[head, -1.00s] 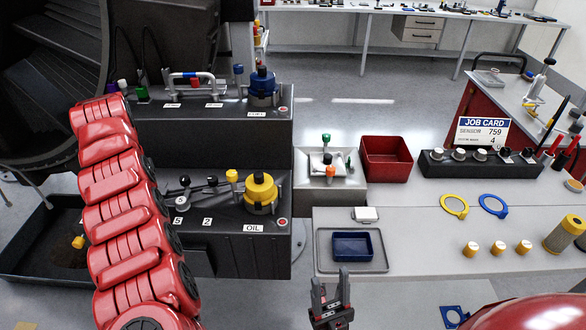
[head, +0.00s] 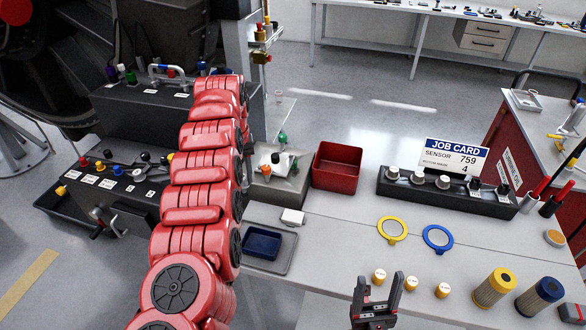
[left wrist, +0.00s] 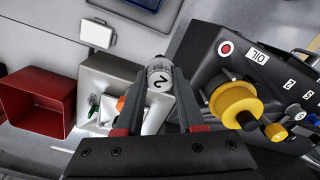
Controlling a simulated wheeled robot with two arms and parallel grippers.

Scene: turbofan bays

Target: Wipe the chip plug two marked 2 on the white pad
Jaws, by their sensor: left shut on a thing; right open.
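The chip plug marked 2 (left wrist: 159,82) is pale, with a dark 2 on the face toward the left wrist camera. My left gripper (left wrist: 158,98) is shut on it. In the head view the left gripper and plug are hidden behind my red left arm. A small white block (head: 293,217), which may be the white pad, lies on the bench behind the blue tray; it also shows in the left wrist view (left wrist: 97,33). The plug is apart from it. My right gripper (head: 377,300) is open and empty at the bench's front.
The blue tray (head: 262,242), yellow ring (head: 392,229) and blue ring (head: 438,238) lie on the bench. The yellow OIL cap (left wrist: 232,102) is close right of the plug.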

